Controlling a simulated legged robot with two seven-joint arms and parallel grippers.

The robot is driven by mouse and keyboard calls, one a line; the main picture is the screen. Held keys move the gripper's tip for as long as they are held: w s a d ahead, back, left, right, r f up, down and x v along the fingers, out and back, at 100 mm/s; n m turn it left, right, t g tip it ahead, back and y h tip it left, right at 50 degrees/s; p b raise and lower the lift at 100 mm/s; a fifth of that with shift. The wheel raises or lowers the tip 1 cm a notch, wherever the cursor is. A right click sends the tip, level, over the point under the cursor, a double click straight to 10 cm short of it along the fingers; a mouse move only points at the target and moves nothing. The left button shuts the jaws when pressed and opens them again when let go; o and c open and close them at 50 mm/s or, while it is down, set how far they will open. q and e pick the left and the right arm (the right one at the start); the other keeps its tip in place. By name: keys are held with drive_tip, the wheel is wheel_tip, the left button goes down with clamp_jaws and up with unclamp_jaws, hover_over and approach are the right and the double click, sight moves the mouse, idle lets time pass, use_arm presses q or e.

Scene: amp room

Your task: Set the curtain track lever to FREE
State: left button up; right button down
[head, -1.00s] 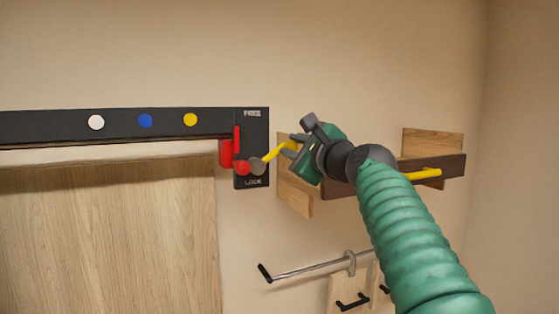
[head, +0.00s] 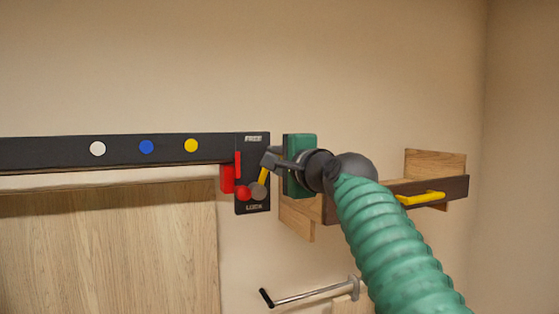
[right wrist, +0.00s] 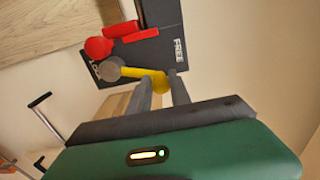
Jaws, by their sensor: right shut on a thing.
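The lever (head: 263,177) has a yellow handle on a grey round pivot, mounted on a black plate (head: 254,150) marked FREE at the top and LOCK at the bottom. The handle points steeply up and slightly right from the pivot. My right gripper (head: 269,163) is shut on the handle's end. The right wrist view shows the yellow lever (right wrist: 135,72) with its end between the two grey fingers of my right gripper (right wrist: 160,82). A red knob (head: 243,192) and red block sit just left of the pivot. My left gripper is not in view.
A black track (head: 60,150) with white, blue and yellow dots runs left above a wooden panel (head: 110,250). A wooden wall rack (head: 435,190) with a yellow peg is at the right. A metal rail (head: 305,295) is below. The wall above is clear.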

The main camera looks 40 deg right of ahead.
idle(0.4)
drive_tip(key=c, duration=1.6)
unclamp_jaws()
drive_tip(key=o, duration=0.4)
drive_tip(key=shift+w+d, duration=0.1)
drive_tip(key=shift+w, duration=0.15)
drive_tip(key=shift+w+d+f, duration=0.1)
drive_tip(key=shift+w, duration=0.05)
drive_tip(key=b+v, duration=0.6)
drive_tip(key=v, duration=1)
drive_tip(key=shift+s+b, duration=0.35)
